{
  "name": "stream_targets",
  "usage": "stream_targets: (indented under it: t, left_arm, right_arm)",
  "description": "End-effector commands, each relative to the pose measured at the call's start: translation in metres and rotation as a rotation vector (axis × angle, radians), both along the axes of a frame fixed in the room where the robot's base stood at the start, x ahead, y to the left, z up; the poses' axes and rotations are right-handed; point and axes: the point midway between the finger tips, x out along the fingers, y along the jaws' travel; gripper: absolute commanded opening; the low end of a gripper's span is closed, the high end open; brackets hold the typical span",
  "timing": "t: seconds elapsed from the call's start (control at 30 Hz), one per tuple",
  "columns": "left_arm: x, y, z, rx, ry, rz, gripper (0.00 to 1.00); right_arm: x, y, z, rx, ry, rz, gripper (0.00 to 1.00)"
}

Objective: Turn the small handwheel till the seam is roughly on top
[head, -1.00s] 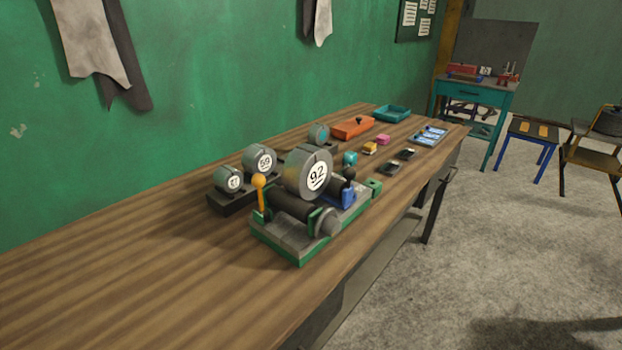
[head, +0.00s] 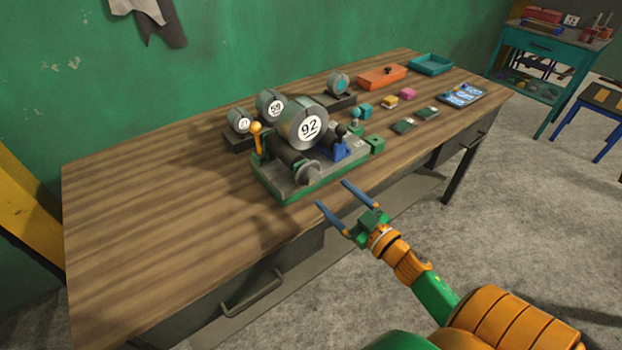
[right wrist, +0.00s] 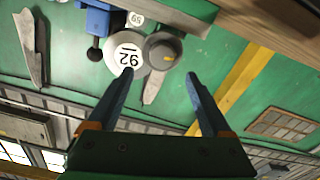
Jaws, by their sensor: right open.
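The small handwheel (head: 309,174) is a grey disc on the near end of a dark roller, on a green-edged fixture (head: 290,190) on the bench. It also shows in the right wrist view (right wrist: 162,51), with a small yellowish mark near its rim. Behind it stands a large grey disc (head: 303,122) with a white face marked 92. I cannot clearly make out a seam on the large disc. My right gripper (head: 331,193) is open and empty, in front of the fixture and apart from the handwheel. In the right wrist view its fingers (right wrist: 160,73) point toward the handwheel. My left gripper is out of view.
An orange-knobbed lever (head: 256,140) and a blue part with a black knob (head: 340,140) flank the large disc. Smaller numbered discs (head: 270,104) stand behind. An orange box (head: 382,77) and teal tray (head: 431,65) lie farther right. The bench's left part is clear.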

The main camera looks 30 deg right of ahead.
Motion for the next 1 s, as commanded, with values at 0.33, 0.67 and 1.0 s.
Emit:
stream_targets:
  t: [0.33,0.67,1.0]
  left_arm:
    - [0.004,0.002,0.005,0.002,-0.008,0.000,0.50]
    - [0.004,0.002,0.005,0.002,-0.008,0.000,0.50]
    - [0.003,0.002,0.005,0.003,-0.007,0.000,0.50]
  right_arm:
    - [0.056,0.004,-0.001,0.000,0.001,-0.002,0.83]
    - [0.059,0.005,-0.001,0.000,0.003,-0.003,0.73]
    - [0.059,0.005,-0.002,-0.008,0.004,-0.002,0.00]
